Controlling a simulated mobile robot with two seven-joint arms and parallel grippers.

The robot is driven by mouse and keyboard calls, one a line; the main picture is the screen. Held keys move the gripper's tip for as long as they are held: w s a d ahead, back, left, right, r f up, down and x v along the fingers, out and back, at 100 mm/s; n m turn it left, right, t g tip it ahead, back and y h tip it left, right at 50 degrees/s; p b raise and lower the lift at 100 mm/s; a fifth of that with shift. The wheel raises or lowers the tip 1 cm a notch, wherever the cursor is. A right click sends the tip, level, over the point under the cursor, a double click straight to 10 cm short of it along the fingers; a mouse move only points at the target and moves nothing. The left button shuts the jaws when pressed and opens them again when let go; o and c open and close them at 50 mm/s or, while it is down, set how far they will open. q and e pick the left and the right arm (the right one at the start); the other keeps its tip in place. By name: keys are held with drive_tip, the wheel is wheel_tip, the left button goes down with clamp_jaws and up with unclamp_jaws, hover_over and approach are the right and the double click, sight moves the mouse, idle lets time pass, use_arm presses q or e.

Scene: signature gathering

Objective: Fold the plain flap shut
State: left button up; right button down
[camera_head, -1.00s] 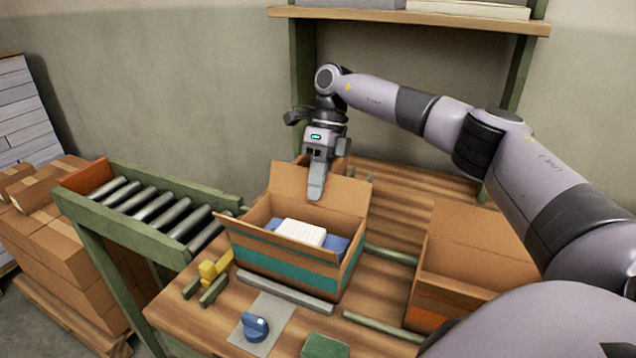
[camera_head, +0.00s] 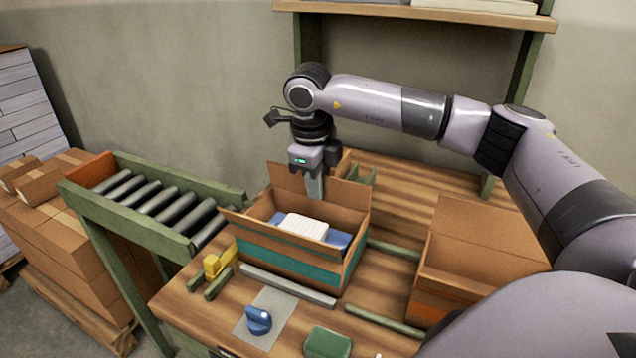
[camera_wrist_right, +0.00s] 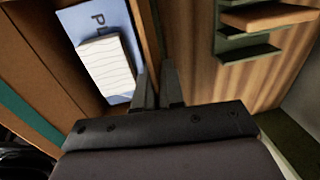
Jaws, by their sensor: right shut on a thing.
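The open cardboard box with a teal stripe (camera_head: 285,262) stands on the wooden bench. Its plain brown far flap (camera_head: 347,194) stands up at the back edge. My right gripper (camera_head: 316,190) points down at the middle of this flap and is shut on it, one finger showing on the box's inner side. In the right wrist view, the gripper's fingers (camera_wrist_right: 160,85) sit at the box's edge. Inside the box lie a white lined pad (camera_head: 304,228) and a blue printed item (camera_wrist_right: 93,28). Side flaps stick out left (camera_head: 240,222) and right (camera_head: 354,256). My left gripper is out of view.
A second open box (camera_head: 470,250) stands to the right. A roller conveyor (camera_head: 165,205) is at the left. A grey bar (camera_head: 288,285), a yellow clamp (camera_head: 217,264), a blue knob (camera_head: 258,319) and a green block (camera_head: 327,342) lie in front. A shelf (camera_head: 420,14) is above.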

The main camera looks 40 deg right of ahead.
drive_tip(key=shift+a+h, duration=0.1)
drive_tip(key=shift+h, duration=0.2)
drive_tip(key=c, duration=1.3)
unclamp_jaws()
